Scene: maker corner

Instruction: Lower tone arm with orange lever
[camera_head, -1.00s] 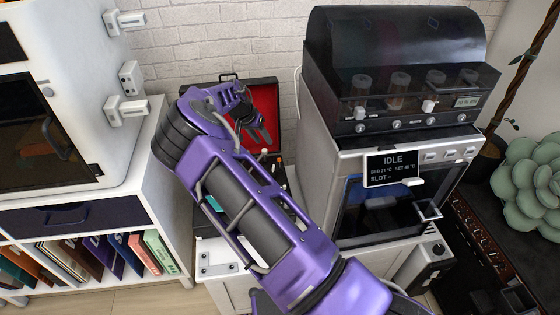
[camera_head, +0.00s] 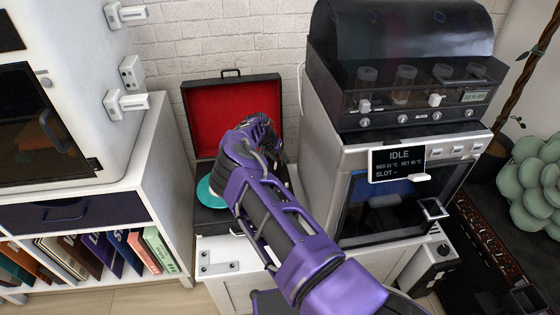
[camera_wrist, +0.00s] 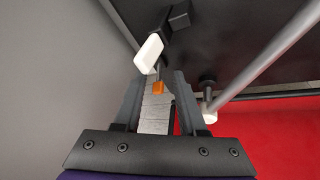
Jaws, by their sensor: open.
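The record player is a black suitcase (camera_head: 212,222) with its red-lined lid (camera_head: 232,118) standing open. A teal record (camera_head: 206,193) shows at its left, partly covered by my arm. In the wrist view the small orange lever (camera_wrist: 158,87) lies between the fingers of my open gripper (camera_wrist: 161,80); I cannot tell whether a finger touches it. A white-ended part (camera_wrist: 148,52) is just beyond the fingertips. A silver tube (camera_wrist: 272,62), which looks like the tone arm, runs along the black deck. My fingers are hidden behind my arm in the head view.
A grey machine (camera_head: 330,180) with an IDLE screen (camera_head: 398,164) stands close on the right. A white cabinet (camera_head: 165,125) with books below stands on the left. A brick wall is behind the lid.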

